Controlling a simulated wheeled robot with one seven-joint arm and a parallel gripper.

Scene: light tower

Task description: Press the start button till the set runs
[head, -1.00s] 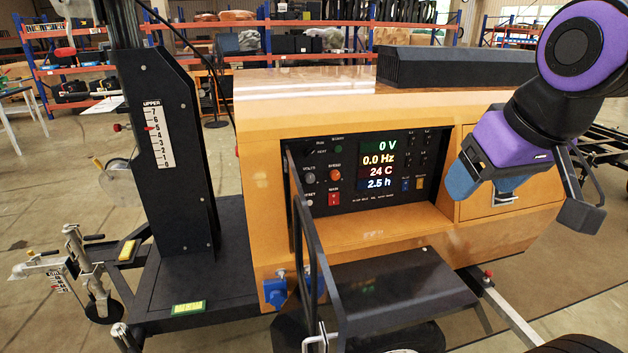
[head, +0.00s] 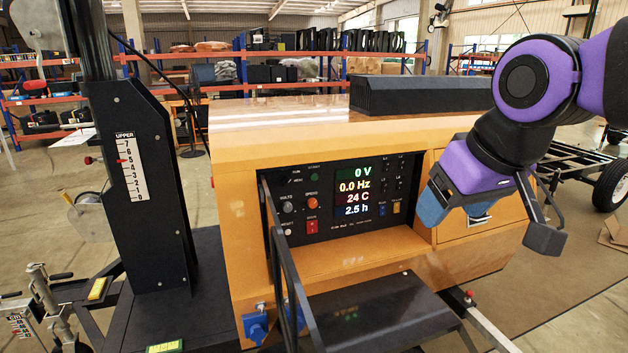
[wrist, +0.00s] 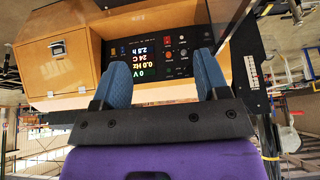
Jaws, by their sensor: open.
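The control panel (head: 345,222) is a black plate recessed in the front of the orange generator cabinet (head: 235,240). Its display (head: 355,190) reads 0 V, 0.0 Hz, 24 C and 2.5 h. A small dark green button (head: 314,164) sits at the upper left; its label is too small to read. Below are an orange knob (head: 313,203) and a red switch (head: 312,227). My gripper (head: 490,222) is open and empty, right of the panel and apart from it. In the wrist view, the panel (wrist: 150,35) shows upside down beyond the blue fingers of my gripper (wrist: 163,62).
The black mast (head: 145,190) with a numbered scale is at left. A drawer or door (head: 485,195) is on the cabinet's right.

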